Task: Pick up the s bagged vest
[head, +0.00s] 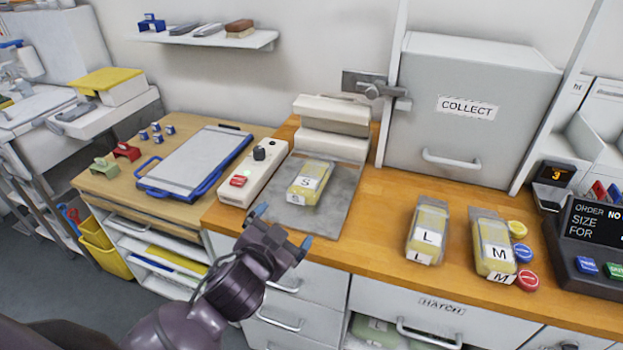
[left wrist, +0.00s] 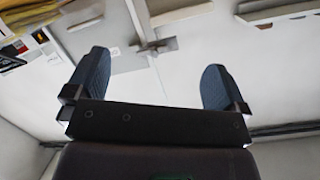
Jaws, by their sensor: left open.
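The S bagged vest (head: 309,184) is a clear yellow packet with a white "S" label. It lies on a grey metal plate (head: 335,207) on the wooden counter. My left gripper (head: 283,226) is in front of and slightly below it in the head view, apart from it, open and empty. The left wrist view also shows the gripper's two spread fingers (left wrist: 152,85) with nothing between them. Bagged vests marked L (head: 428,232) and M (head: 492,245) lie on the counter to the right. My right gripper is not in view.
A control box (head: 254,172) with a red button and black knob sits left of the plate. A beige sealer-like block (head: 330,115) stands behind it. The COLLECT cabinet (head: 470,140) is at the back. Colored discs (head: 522,254) and an order display (head: 595,225) are at right. Counter between S and L is clear.

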